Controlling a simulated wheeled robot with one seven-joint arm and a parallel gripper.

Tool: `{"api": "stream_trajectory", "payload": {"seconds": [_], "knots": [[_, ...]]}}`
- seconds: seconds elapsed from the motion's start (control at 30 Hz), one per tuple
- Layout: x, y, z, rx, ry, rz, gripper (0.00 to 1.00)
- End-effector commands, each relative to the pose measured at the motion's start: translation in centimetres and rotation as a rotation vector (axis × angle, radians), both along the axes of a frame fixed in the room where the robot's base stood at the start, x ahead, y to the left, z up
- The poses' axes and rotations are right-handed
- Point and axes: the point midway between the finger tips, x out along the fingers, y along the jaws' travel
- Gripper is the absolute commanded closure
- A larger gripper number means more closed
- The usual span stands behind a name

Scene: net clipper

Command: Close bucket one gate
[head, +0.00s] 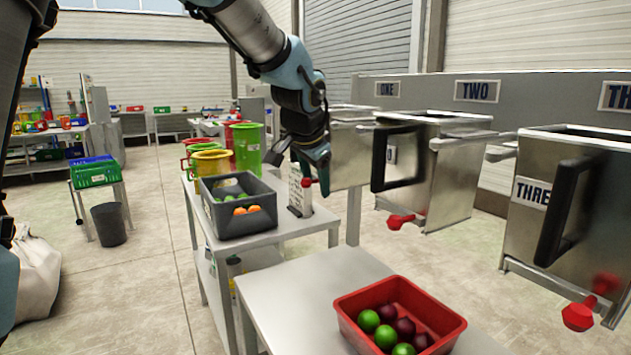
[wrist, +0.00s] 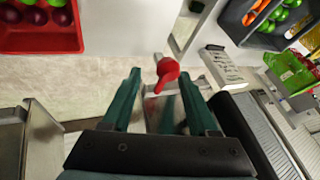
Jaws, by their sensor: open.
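Bucket one (head: 348,160) is a metal bin hanging under the ONE sign (head: 387,89), behind my arm, which hides part of it. Its red gate handle (head: 308,182) shows just below my gripper (head: 312,160). In the wrist view the red handle (wrist: 166,72) stands between the tips of my green fingers, at about tip level. My gripper (wrist: 160,78) is open, with a gap visible on each side of the handle. A bit of metal (wrist: 160,115) shows between the fingers. I cannot tell the gate's position.
Bucket two (head: 450,175) and bucket three (head: 545,205) hang to the right with red handles. A grey crate (head: 243,222) of fruit stands on a table to the left. A red crate (head: 440,345) of fruit stands on the near table.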

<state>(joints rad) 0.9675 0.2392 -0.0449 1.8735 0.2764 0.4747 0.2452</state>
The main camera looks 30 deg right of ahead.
Motion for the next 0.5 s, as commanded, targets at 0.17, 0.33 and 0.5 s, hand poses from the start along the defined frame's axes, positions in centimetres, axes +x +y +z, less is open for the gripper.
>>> {"api": "stream_trajectory", "payload": {"seconds": [0.17,0.33,0.5], "knots": [[-0.7,0.8,1.7,-0.004,-0.003,0.0,0.4],[-2.1,2.1,4.6,-0.005,-0.004,-0.001,0.4],[-3.3,3.3,7.1,-0.004,-0.002,0.0,0.4]]}}
